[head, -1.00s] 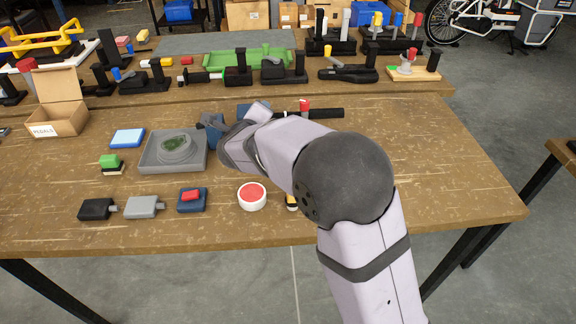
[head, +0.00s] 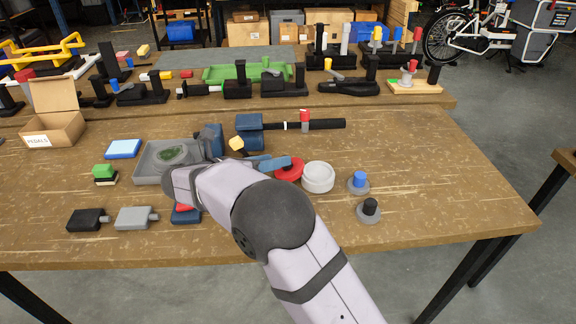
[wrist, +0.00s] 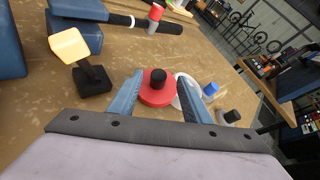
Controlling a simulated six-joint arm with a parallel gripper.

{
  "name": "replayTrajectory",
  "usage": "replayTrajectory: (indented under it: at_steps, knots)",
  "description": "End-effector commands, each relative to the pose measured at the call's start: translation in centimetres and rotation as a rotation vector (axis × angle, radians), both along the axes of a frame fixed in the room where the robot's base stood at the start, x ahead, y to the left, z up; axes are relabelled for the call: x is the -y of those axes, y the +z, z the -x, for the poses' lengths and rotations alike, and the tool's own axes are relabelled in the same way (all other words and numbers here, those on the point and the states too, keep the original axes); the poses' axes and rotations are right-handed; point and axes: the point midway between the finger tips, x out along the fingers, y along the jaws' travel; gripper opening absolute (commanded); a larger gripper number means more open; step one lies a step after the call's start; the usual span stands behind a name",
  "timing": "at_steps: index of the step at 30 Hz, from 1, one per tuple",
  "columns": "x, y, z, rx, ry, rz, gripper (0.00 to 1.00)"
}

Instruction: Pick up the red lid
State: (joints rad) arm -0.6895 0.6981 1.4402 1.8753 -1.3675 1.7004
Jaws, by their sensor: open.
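The red lid (head: 290,170) is a round disc with a black knob. It lies on the wooden table against or just beside a white round dish (head: 318,177). In the wrist view the lid (wrist: 157,98) shows ahead, between my blue fingers, with the dish (wrist: 181,99) partly hidden behind the right finger. My gripper (wrist: 160,76) is open and empty, its fingertips on either side of the knob. In the head view my gripper (head: 281,162) reaches the lid from the left. I cannot tell whether the fingers touch it.
A yellow-topped black piece (wrist: 93,78) stands left of the fingers. A blue-topped peg (head: 359,181) and a black-topped peg (head: 369,209) stand right of the dish. A dark-handled tool (head: 310,125) lies behind. The table's right side is clear.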

Motion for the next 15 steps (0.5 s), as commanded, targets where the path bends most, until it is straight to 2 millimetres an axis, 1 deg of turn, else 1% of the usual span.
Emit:
replayTrajectory:
  at_steps: [8,15]
  knots:
    - [0.6,-0.2,-0.5,-0.001,0.000,0.002,0.44]
    - [2.5,-1.2,-2.1,-0.004,-0.001,0.003,0.44]
